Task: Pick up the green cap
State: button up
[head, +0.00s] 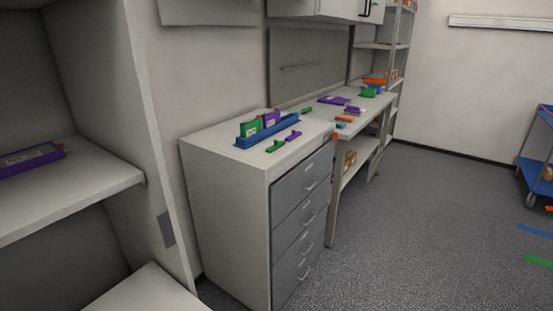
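A small green piece (276,146), which looks like the green cap, lies on top of the drawer cabinet (215,141), near its front edge. A second small green piece (307,110) lies farther back, near the start of the workbench. At this size I cannot tell for certain which is the cap. A blue rack (248,141) behind the nearer green piece holds a green block (250,128) and a purple block (271,119). A small purple piece (293,135) lies to the right of the nearer green piece. My gripper is not in view.
A workbench (380,105) with purple, orange and green items adjoins the cabinet. A shelf unit (70,185) with a purple item (32,160) stands close on the left. A blue cart (535,150) is at the far right. The grey floor (430,230) is open in front.

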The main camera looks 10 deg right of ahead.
aim_at(278, 144)
jog(key=i+j, duration=0.1)
jog(key=i, duration=0.4)
jog(key=i+l+u, duration=0.15)
jog(key=u, duration=0.35)
jog(key=i+l+u, duration=0.15)
jog(key=u, duration=0.3)
jog(key=l, duration=0.05)
